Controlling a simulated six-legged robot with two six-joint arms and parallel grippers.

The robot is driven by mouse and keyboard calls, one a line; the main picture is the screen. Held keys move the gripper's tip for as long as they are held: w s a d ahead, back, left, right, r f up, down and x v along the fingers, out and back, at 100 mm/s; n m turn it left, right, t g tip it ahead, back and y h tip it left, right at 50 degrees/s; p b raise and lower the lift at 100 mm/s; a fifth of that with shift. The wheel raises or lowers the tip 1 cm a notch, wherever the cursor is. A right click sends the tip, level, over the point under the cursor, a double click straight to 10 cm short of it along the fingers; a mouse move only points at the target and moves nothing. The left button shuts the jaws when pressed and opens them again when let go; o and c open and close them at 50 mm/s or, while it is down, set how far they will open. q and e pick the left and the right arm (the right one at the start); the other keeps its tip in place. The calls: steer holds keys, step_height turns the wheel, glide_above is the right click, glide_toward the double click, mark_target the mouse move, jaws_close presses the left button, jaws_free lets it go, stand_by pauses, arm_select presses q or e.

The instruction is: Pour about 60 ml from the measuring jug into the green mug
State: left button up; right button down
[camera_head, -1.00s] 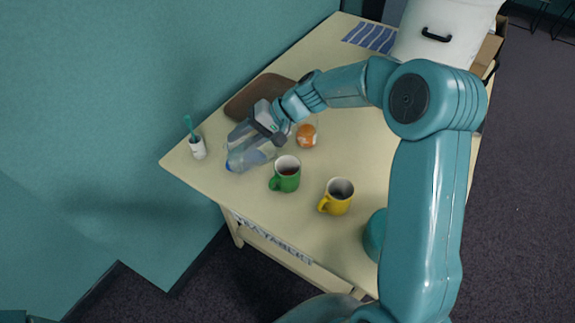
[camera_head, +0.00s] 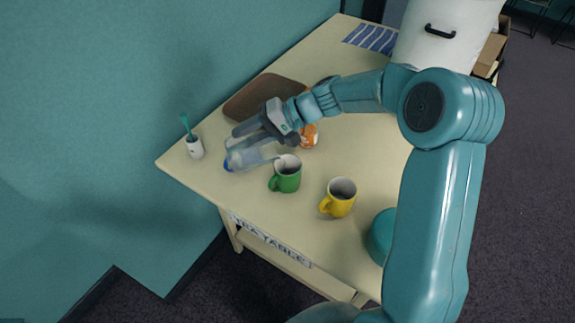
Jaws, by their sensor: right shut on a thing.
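The green mug (camera_head: 290,183) stands upright on the table with its handle to the left. My right gripper (camera_head: 254,138) is shut on the clear measuring jug (camera_head: 250,157), just left of and behind the mug. The jug looks tilted over, with a blue patch at its left end and its right end close to the mug's rim. The gripper hides part of the jug. I cannot make out the liquid level or any stream. My left gripper is not in view.
A yellow mug (camera_head: 341,203) stands right of the green one. A brown tray (camera_head: 262,92) and an orange object (camera_head: 310,138) lie behind. A white cup with a teal stick (camera_head: 195,149) stands at the left corner. A teal round thing (camera_head: 380,238) is partly hidden by my arm.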

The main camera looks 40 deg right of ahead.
steer(key=shift+s+d, duration=0.1)
steer(key=shift+f+b, duration=0.1)
steer(key=shift+b, duration=0.25)
steer(key=shift+d, duration=0.1)
steer(key=shift+s+d+r+t+y+b, duration=0.2)
steer(key=shift+d+r+t+y+b, duration=0.15)
steer(key=shift+y+b, duration=0.25)
stand_by(0.7)
